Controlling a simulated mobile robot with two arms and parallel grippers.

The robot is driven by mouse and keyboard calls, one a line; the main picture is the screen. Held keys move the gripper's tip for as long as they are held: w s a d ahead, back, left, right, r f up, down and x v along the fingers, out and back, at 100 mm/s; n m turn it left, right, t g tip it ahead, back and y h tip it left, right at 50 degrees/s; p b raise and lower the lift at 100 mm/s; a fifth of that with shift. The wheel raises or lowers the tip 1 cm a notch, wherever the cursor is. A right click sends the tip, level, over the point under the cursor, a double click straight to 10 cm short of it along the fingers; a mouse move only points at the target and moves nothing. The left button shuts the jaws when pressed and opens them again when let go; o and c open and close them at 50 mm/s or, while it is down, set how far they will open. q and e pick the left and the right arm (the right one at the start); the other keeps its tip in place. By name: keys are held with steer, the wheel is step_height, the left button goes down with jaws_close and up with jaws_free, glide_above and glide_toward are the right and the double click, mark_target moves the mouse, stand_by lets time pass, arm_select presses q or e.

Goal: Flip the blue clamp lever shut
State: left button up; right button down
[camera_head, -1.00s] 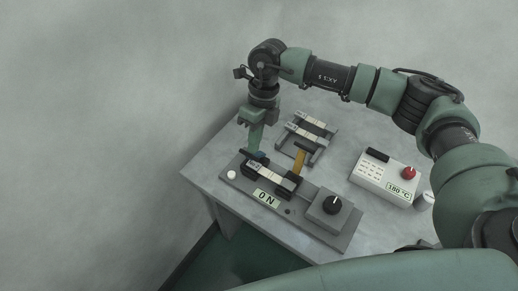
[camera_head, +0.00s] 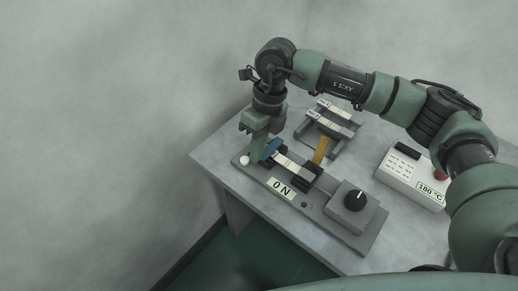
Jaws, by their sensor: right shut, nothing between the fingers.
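The blue clamp lever (camera_head: 271,149) shows at the left end of the grey test rig (camera_head: 343,236), over the left clamp. Whether it stands up or lies flat is hard to tell at this size. A pale strip (camera_head: 291,164) runs from there to the dark right clamp (camera_head: 304,176). My right gripper (camera_head: 256,157) points down, shut and empty, just left of the lever. Its fingers are close to or touching the lever; I cannot tell which. They partly hide the left clamp. My left gripper is not in view.
A white knob (camera_head: 244,160) is at the rig's left end and a black dial (camera_head: 355,200) at its right. Behind stand a yellow-brown piece (camera_head: 321,150) and a rack with pale strips (camera_head: 331,124). A white 180 °C box (camera_head: 409,178) sits right.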

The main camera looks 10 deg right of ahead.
steer(key=shift+s+f, duration=0.2)
steer(key=shift+f, duration=0.05)
stand_by(0.4)
